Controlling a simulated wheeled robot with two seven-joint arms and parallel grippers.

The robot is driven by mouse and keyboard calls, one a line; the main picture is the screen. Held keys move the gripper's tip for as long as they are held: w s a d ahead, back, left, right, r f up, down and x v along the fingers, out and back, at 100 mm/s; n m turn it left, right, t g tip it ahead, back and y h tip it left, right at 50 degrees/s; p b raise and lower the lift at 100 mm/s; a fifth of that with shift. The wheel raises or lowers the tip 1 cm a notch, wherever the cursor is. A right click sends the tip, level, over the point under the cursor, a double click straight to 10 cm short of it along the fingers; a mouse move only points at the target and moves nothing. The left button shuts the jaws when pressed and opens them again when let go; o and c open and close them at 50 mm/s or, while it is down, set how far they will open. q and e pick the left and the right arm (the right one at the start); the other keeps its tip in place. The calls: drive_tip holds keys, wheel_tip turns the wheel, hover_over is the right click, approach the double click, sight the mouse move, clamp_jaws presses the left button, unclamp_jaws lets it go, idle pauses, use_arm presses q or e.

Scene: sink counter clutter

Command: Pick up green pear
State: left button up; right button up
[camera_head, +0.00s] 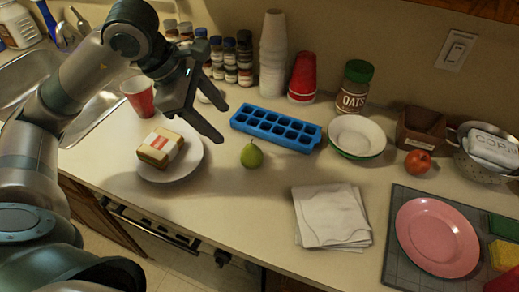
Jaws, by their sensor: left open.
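A green pear (251,155) stands upright on the counter, just in front of the blue ice tray and right of a white plate. My left gripper (214,122) hangs above and to the left of the pear, its two fingers spread apart with nothing between them. It does not touch the pear. The pear is fully in view. My right gripper does not show.
A white plate (190,168) holding a packaged block (160,148) lies left of the pear. A blue ice tray (276,128) is behind it, and white napkins (331,215) lie to the front right. A red cup (139,97) stands beside the sink. Counter in front of the pear is clear.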

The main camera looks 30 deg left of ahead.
use_arm(q)
drive_tip(key=shift+s, duration=0.2)
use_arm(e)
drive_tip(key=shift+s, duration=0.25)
use_arm(q)
drive_tip(key=p, duration=0.2)
approach(248, 151)
drive_tip(key=p+x, duration=0.1)
drive_tip(key=x, duration=0.4)
drive_tip(key=shift+d+f, duration=0.1)
drive_tip(key=shift+f, duration=0.05)
drive_tip(key=shift+w+f, duration=0.2)
drive_tip(key=shift+f, duration=0.25)
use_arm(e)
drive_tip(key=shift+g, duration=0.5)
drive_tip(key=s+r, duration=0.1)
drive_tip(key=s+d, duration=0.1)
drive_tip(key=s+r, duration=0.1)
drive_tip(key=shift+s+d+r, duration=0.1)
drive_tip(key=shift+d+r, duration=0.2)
